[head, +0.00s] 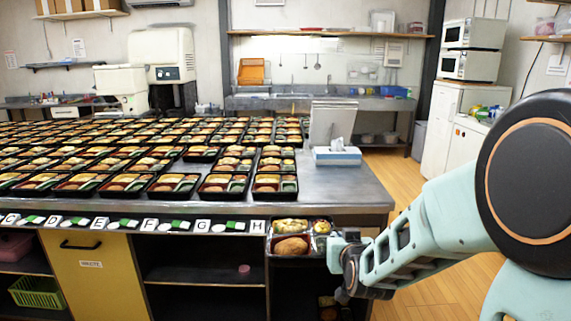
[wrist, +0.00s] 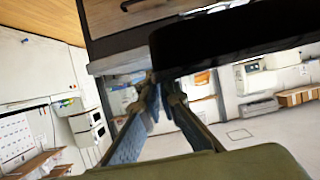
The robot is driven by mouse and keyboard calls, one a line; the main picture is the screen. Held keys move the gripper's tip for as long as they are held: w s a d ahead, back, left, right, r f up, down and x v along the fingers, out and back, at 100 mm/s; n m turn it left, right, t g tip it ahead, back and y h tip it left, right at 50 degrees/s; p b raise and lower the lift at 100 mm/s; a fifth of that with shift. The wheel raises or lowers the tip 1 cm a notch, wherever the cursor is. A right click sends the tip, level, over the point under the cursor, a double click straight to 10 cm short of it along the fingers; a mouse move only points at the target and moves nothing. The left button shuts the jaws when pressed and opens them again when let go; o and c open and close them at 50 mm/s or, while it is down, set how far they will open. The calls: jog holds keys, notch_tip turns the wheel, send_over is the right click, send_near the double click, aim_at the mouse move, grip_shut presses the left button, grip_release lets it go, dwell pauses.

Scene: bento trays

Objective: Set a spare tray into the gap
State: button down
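A black bento tray (head: 272,247) with a brown bread-like item and other food is at my gripper (head: 341,248), just in front of the table's front edge and below its top. My gripper is shut on the tray's right rim. In the wrist view, the fingers (wrist: 157,82) come together at the edge of the dark tray (wrist: 235,42). Many filled trays stand in rows on the table (head: 335,190). A bare grey gap (head: 195,169) shows among the rows, left of the two rightmost columns. More trays show low under the table (head: 327,312), mostly hidden.
Letter cards, including H (head: 258,225), run along the table's front edge. A tissue box (head: 337,155) and an upright grey panel (head: 331,122) stand at the table's right back. The table's right end is clear. Wooden floor (head: 425,265) is open on the right.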

notch_tip(320, 180, up, 24)
jog(key=p, duration=2.2)
